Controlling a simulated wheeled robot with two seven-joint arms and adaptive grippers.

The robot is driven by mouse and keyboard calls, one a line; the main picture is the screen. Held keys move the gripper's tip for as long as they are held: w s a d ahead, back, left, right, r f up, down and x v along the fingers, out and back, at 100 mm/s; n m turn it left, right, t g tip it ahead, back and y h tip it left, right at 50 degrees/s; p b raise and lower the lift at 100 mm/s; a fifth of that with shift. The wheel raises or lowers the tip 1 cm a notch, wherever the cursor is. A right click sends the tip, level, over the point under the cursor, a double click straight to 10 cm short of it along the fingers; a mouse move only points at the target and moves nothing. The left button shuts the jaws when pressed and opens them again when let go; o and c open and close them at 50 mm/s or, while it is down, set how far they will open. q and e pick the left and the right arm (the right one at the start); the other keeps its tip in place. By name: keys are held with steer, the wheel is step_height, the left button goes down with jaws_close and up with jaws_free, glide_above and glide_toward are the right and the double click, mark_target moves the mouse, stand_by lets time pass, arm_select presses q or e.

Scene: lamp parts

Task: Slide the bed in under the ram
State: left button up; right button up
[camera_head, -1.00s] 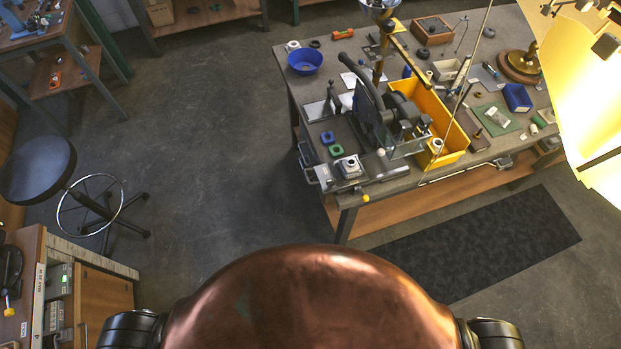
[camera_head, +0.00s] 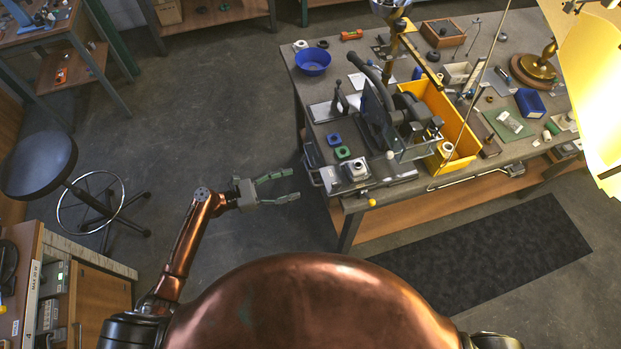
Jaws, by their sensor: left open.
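My left gripper (camera_head: 294,184) is open and empty, with its two green fingers spread and pointing right. It is over the floor, a little left of the workbench's near left corner. A dark grey machine with a curved lever (camera_head: 368,70) stands near the left end of the bench. A flat grey plate (camera_head: 402,175) at the bench's front edge carries a silver block with a round top (camera_head: 356,168). This plate may be the bed; I cannot tell for sure. The ram is not clearly distinguishable within the machine. My right gripper is not in view.
The workbench (camera_head: 318,88) is crowded. A yellow bin (camera_head: 462,120) stands right of the machine, a blue bowl (camera_head: 313,61) behind left. Blue and green pieces (camera_head: 342,152) lie near the plate. A stool (camera_head: 38,165) stands far left. The floor between is clear.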

mark_target(311, 177)
arm_select(q)
steer(key=x, duration=0.7)
steer(key=shift+w+d, duration=0.1)
steer(key=shift+d, duration=0.3)
steer(key=shift+a, duration=0.1)
steer(key=c, duration=1.4)
steer(key=shift+w+r+p, duration=0.1)
steer(key=shift+p, duration=0.2)
